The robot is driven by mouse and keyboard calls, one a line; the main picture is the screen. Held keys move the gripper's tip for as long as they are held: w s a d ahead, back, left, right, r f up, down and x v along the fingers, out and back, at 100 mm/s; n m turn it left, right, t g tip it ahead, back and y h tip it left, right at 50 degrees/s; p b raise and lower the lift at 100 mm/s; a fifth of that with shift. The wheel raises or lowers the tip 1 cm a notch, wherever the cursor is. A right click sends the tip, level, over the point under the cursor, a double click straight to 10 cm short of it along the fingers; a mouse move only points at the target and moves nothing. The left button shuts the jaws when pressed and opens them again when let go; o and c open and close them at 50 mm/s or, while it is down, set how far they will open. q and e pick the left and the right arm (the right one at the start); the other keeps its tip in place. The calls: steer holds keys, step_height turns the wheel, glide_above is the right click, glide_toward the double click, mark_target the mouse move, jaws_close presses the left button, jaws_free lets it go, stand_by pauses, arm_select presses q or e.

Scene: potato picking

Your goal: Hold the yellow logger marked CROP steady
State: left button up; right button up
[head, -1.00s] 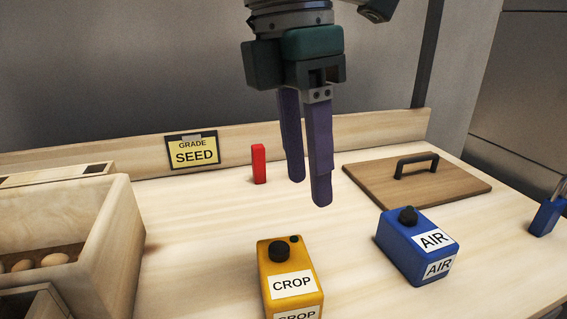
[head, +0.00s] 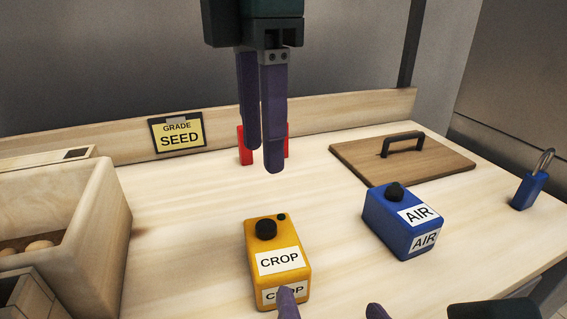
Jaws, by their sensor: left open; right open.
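The yellow logger marked CROP (head: 262,243) stands upright on the bench, front centre, with a black knob on top. My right gripper (head: 331,304) is open at the bottom edge, fingers spread. One purple fingertip overlaps the logger's lower front label; the other is right of the logger. Whether the near fingertip touches it I cannot tell. My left gripper (head: 263,161) hangs above the bench behind the logger, fingers pointing down, open and empty, apart from it.
A blue logger marked AIR (head: 388,232) stands to the right. Behind are a wooden board with a handle (head: 360,158), a blue padlock (head: 529,190), a SEED sign (head: 177,132) and red parts (head: 245,152) partly hidden by my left fingers. A wooden crate (head: 103,225) stands left.

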mark_target(277, 263)
steer(key=a+n, duration=0.1)
steer(key=a+n+y, duration=0.1)
steer(key=n, duration=0.1)
steer(key=a+n, duration=0.1)
steer(key=n, duration=0.1)
steer(key=shift+a+r+t+y, duration=0.1)
steer(key=shift+r+t+y, duration=0.2)
steer(key=shift+t, duration=0.1)
steer(key=x, duration=0.9)
steer(key=shift+w+a+f, duration=0.15)
steer(key=shift+w, duration=0.15)
steer(key=shift+c, duration=0.2)
steer(key=c, duration=1.2)
arm_select(q)
jaws_close()
arm_select(e)
steer(key=shift+c, duration=0.4)
